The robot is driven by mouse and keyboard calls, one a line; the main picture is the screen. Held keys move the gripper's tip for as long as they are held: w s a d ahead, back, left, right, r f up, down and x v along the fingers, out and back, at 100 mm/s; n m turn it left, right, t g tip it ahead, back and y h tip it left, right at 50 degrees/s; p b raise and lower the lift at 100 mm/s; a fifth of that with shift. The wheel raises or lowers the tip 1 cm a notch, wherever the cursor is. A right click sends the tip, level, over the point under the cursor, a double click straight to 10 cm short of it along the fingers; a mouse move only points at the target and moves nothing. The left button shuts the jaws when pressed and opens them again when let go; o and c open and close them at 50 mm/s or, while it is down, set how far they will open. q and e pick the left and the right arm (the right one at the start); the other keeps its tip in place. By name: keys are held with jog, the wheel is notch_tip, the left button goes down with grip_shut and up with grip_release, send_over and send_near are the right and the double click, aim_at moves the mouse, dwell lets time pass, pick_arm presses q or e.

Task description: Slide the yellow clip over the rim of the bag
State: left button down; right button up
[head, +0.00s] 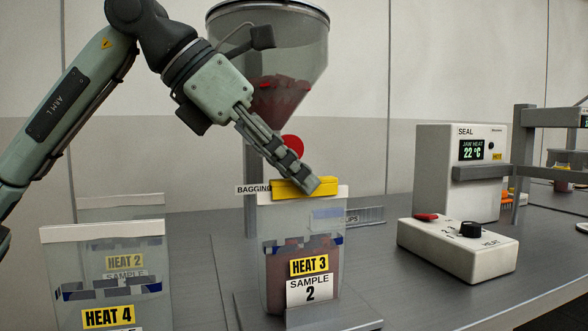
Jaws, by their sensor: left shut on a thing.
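The yellow clip (325,187) is at the top of the middle bag, just at or above its white rim (275,198). My left gripper (306,185) is shut on the clip, reaching down from the upper left. The bag (274,236) is clear, stands upright, holds dark red contents and carries labels reading HEAT 3 and SAMPLE 2. The gripper fingers hide part of the clip, and I cannot tell whether the clip is around the rim or only above it. My right gripper is not in view.
A hopper (268,100) with red material stands behind the bag. Clear bags marked HEAT 4 (108,317) and HEAT 2 (124,263) stand at left. A sealer (450,190) and a control box (458,252) are at right. Bare table lies between the bag and the control box.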

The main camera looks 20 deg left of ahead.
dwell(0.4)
pick_arm(q)
jog(key=c, duration=1.4)
grip_release()
jog(key=v, duration=1.2)
jog(key=shift+s+f, duration=0.1)
